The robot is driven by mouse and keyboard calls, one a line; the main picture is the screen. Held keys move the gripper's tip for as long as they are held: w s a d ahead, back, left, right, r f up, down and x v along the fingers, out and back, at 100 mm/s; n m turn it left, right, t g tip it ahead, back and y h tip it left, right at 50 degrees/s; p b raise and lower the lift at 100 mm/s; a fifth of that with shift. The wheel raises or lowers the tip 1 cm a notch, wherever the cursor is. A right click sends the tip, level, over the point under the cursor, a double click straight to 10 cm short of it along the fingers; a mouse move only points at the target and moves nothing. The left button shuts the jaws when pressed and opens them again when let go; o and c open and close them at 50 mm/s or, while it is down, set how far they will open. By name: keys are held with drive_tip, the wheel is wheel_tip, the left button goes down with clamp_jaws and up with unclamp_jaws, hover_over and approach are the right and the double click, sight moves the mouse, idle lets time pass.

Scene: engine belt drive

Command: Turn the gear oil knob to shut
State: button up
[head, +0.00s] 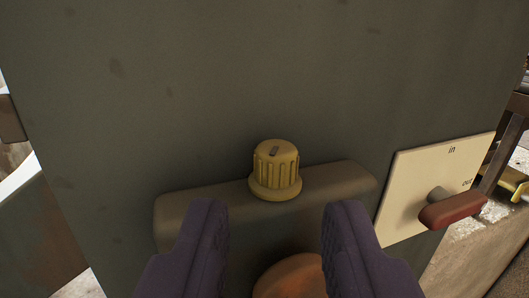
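A yellow ribbed knob (275,171) with a dark mark on its top sits on a rounded grey-brown bar (345,180) on a dark panel. I see no label beside it, so I cannot tell from this view if it is the gear oil knob. My gripper (278,215) is open, its two dark purple fingers apart and empty. The fingertips are just below the knob in the picture, one on each side, and do not appear to touch it.
A cream plate (412,193) marked "in" and "out" is at the right, with a red-handled lever (452,210) sticking out near "out". A round orange-brown part (288,277) shows between my fingers. The panel (240,80) above the knob is clear.

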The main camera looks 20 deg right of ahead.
sight(291, 158)
drive_tip(key=b+x, duration=0.1)
drive_tip(key=x, duration=0.4)
drive_tip(key=shift+w+d, duration=0.2)
drive_tip(key=shift+w, duration=0.15)
drive_tip(key=shift+c, duration=0.3)
clamp_jaws()
drive_tip(key=shift+d+n+y, duration=0.1)
drive_tip(key=shift+n+y, duration=0.2)
drive_tip(key=shift+y, duration=0.2)
drive_tip(key=n+y+b, duration=0.2)
drive_tip(key=y, duration=0.1)
drive_tip(key=n+t+y+b, duration=0.1)
drive_tip(key=shift+d+f+y, duration=0.1)
drive_tip(key=shift+d+y, duration=0.25)
drive_tip(key=shift+y, duration=0.05)
drive_tip(key=shift+d+n+g+y+b, duration=0.2)
drive_tip(key=shift+n+y+b, duration=0.2)
drive_tip(key=shift+n+y, duration=0.8)
drive_tip(key=shift+d+n+g+y+b, duration=0.2)
drive_tip(key=shift+n+y+b, duration=0.35)
drive_tip(key=shift+y, duration=1.05)
drive_tip(key=shift+n, duration=0.25)
